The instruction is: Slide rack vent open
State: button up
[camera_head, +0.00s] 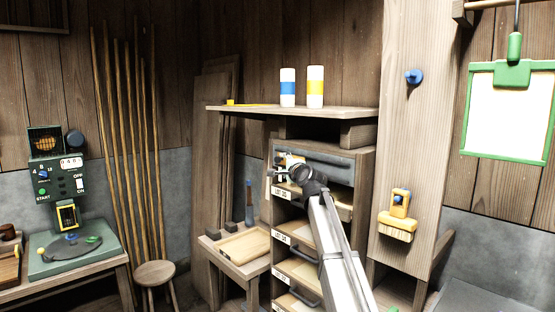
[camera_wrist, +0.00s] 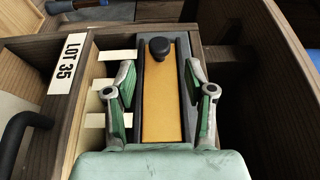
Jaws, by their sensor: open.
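The rack (camera_head: 364,165) stands in the middle of the head view, with several labelled drawers and shelves. In the wrist view, an orange-tan sliding panel (camera_wrist: 166,112) with a round black knob (camera_wrist: 159,47) lies in a dark grey channel; it looks like the rack vent. My gripper (camera_wrist: 160,78) is open, its green-padded fingers on either side of the panel. The knob is beyond the fingertips and nothing is held. In the head view my gripper (camera_head: 284,172) is at the rack's upper front, where my arm partly hides it. The panel cannot be made out there.
A wooden wall with a "LOT 35" label (camera_wrist: 68,63) and a dark handle (camera_wrist: 20,135) are left of the gripper in the wrist view.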

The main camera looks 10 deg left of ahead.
aim_at(279, 161)
jog(key=p+x, duration=0.1)
jog(key=x, duration=0.6)
jog(key=shift+w+a, duration=0.2)
jog(key=shift+w, duration=0.15)
jog(key=shift+s, duration=0.1)
grip_shut()
